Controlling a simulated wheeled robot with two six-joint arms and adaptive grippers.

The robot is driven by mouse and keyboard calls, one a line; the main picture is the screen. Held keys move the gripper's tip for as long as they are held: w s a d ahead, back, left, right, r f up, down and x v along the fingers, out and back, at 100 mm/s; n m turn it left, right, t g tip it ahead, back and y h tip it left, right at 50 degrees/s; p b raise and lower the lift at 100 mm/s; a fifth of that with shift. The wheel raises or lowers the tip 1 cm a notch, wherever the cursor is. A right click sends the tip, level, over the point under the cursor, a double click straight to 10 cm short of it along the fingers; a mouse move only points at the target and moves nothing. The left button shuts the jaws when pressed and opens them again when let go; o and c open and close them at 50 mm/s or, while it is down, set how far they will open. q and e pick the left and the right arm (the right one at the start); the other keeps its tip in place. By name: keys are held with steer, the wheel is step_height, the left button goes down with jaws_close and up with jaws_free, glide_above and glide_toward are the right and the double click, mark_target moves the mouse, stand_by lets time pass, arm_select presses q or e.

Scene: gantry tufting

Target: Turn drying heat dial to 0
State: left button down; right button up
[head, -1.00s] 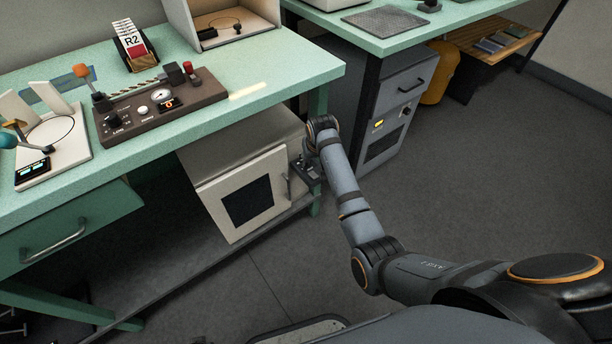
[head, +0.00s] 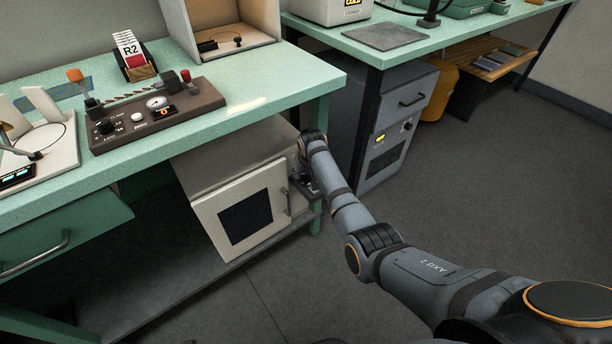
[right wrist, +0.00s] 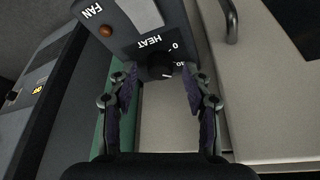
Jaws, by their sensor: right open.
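The drying heat dial (right wrist: 160,65) is a small black knob under the word HEAT on a dark grey panel (right wrist: 135,30), in the right wrist view. A 0 is printed beside it, and another, partly readable number is lower on the right. I cannot tell where the dial points. My right gripper (right wrist: 158,82) is open, with one finger on each side of the dial; I see no clear contact. In the head view my right gripper (head: 309,185) is at the right side of the white drying cabinet (head: 205,209), small and partly hidden by my arm. My left gripper is not in view.
An orange-brown FAN button (right wrist: 106,31) is on the same panel. The cabinet's door handle (head: 286,200) is just left of the gripper. The green bench (head: 290,88) overhangs the cabinet. A grey floor unit (head: 398,115) stands to the right, with open floor in front.

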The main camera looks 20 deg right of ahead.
steer(key=shift+f, duration=0.2)
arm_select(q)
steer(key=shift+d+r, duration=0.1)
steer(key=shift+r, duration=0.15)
arm_select(e)
steer(key=shift+c, duration=0.2)
jaws_close()
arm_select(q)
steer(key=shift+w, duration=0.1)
arm_select(e)
steer(key=shift+r, duration=0.1)
